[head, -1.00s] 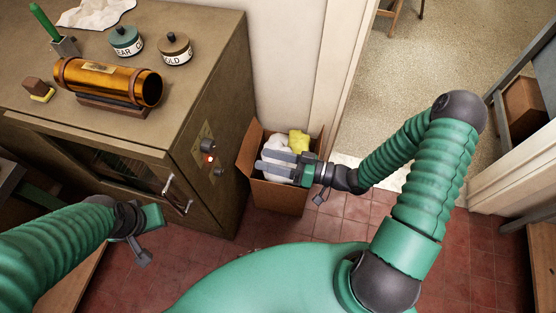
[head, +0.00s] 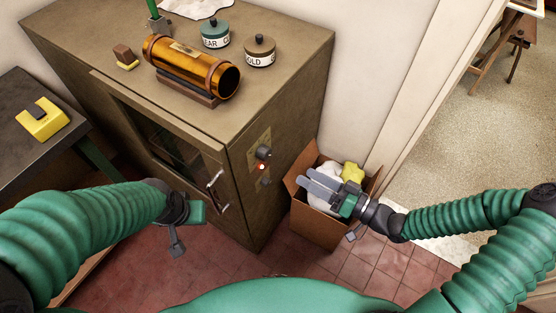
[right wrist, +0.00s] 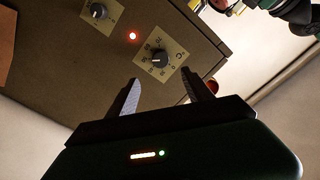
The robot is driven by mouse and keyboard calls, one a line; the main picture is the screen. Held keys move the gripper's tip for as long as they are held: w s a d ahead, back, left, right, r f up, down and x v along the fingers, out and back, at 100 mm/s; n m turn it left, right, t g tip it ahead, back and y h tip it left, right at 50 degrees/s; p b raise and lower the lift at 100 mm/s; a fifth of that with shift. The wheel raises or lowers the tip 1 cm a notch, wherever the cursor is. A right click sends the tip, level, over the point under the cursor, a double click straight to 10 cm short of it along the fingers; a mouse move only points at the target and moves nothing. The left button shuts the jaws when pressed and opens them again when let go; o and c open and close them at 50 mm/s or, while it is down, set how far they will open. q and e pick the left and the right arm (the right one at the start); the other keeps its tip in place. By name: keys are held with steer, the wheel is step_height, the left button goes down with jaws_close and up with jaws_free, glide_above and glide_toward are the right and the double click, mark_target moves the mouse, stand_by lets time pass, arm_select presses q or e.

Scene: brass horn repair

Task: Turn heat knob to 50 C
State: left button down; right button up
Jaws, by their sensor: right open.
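The heat knob is most likely the dark upper knob (head: 263,153) on the cabinet's side, on a tan plate above a lit red lamp. In the right wrist view this knob (right wrist: 159,59) is on a plate with marks around it; its setting is too small to read. A second knob (head: 266,181) sits below the lamp and also shows in the right wrist view (right wrist: 98,11). My right gripper (head: 312,182) is open and empty, right of the knobs and apart from them, its fingers pointing toward the cabinet. My left gripper (head: 178,244) hangs before the cabinet; its jaws are unclear.
The brown cabinet (head: 240,210) has a door with a metal handle (head: 215,190). A cardboard box (head: 318,229) with white and yellow items stands below my right gripper. A dark table (head: 25,90) is at left.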

mark_target(268, 155)
steer(key=x, duration=1.2)
jaws_close()
steer(key=shift+n, duration=0.5)
jaws_free()
steer(key=v, duration=1.7)
